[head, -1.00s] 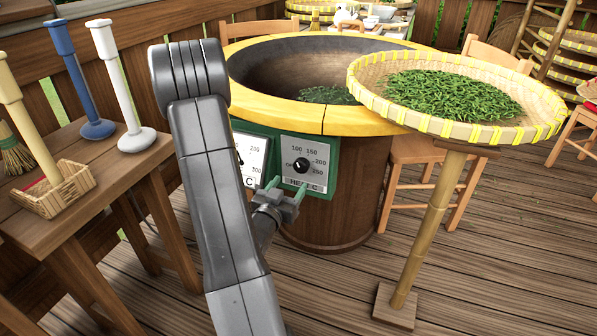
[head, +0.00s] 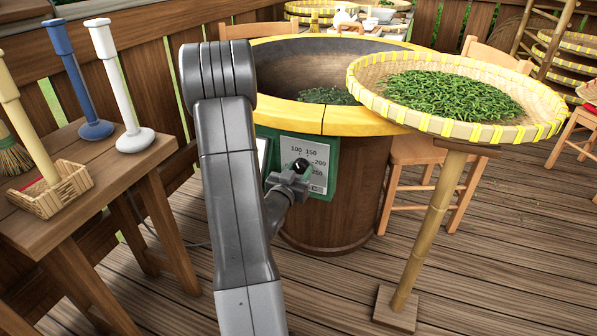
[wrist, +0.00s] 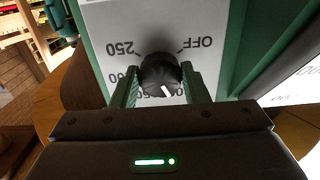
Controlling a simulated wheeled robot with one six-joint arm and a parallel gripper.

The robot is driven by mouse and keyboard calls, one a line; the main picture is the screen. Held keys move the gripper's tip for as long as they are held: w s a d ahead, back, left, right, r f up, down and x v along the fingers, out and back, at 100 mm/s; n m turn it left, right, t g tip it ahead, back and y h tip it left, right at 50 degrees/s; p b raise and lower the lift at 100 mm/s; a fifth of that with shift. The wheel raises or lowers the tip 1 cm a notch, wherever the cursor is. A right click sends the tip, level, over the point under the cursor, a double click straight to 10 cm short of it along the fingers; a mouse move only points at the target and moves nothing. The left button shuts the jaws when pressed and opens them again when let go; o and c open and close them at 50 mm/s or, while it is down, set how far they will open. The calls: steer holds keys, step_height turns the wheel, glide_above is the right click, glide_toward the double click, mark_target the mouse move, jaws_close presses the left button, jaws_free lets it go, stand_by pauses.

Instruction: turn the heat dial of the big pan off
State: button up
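The big pan (head: 345,118) has a yellow rim on a wooden drum, with green leaves inside. Its heat dial (head: 301,165) is a black knob on a white scale panel (head: 318,150). In the wrist view the dial (wrist: 160,75) sits between the two green fingers of my gripper (wrist: 160,71). The fingers are apart, one on each side of the knob, with little gap; contact is unclear. The white mark on the knob points down and slightly right, away from OFF at upper right. The lower numbers are partly hidden. In the head view my gripper (head: 292,176) is at the panel.
A round bamboo tray (head: 360,88) of green leaves stands on a pole at the right. A wooden table (head: 110,165) with several pestle-like tools and a small basket (head: 50,188) is at the left. Another panel, partly hidden behind my arm, adjoins the dial's panel.

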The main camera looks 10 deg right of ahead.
steer(key=shift+c, duration=1.2)
steer(key=shift+n, duration=0.3)
steer(key=n, duration=0.4)
steer(key=n+p, duration=0.1)
steer(key=n, duration=0.4)
steer(key=shift+s, duration=0.1)
steer(key=n+p, duration=0.2)
steer(key=n, duration=0.3)
steer(key=shift+d+r, duration=0.1)
steer(key=n+p, duration=0.2)
steer(key=n, duration=0.3)
steer(key=shift+n, duration=0.3)
